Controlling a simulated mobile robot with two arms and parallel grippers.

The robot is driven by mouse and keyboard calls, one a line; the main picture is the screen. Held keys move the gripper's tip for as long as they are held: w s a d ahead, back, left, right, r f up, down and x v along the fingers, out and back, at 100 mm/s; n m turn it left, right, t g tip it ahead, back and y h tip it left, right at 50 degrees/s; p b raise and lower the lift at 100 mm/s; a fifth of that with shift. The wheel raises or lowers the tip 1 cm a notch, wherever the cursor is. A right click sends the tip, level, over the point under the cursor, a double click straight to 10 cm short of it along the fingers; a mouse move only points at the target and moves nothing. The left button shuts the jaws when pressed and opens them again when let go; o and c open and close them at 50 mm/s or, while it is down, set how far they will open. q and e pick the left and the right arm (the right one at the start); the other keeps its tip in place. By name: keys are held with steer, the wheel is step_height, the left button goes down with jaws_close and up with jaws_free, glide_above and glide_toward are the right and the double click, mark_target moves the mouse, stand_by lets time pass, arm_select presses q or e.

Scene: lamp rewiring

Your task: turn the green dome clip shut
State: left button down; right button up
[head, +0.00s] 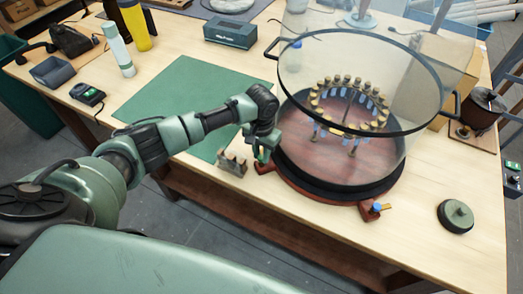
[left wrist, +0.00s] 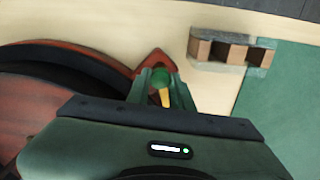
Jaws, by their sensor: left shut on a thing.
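The green dome clip (left wrist: 160,77) sits on a red corner foot (left wrist: 150,62) of the round base, with a yellow lever (left wrist: 165,98) pointing toward my palm in the left wrist view. My left gripper (left wrist: 164,84) is shut on the clip, one finger on each side. In the head view the left gripper (head: 262,153) is at the left edge of the round red base (head: 310,165) and mostly covers the clip. A blue dome clip (head: 376,208) with an orange lever shows on the front foot. My right gripper is not in view.
A clear glass cylinder with a black band (head: 436,83) and side handles stands over a ring of lamp parts on the base. A small slotted block (head: 232,164) is just left of the gripper. A dark knobbed lid (head: 456,216) lies at right. The green mat (head: 180,95) is clear.

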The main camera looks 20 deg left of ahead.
arm_select(q)
steer(key=m+p, duration=0.1)
steer(key=m, duration=0.4)
steer(key=shift+m, duration=0.3)
steer(key=m, duration=0.5)
steer(key=shift+m+p, duration=0.3)
steer(key=shift+p, duration=0.1)
steer(key=shift+m, duration=0.3)
steer(key=c, duration=1.2)
jaws_free()
steer(key=shift+c, duration=0.2)
step_height(320, 180, up, 7)
steer(key=shift+f+b, duration=0.1)
steer(key=shift+b, duration=0.95)
steer(key=shift+r, duration=0.55)
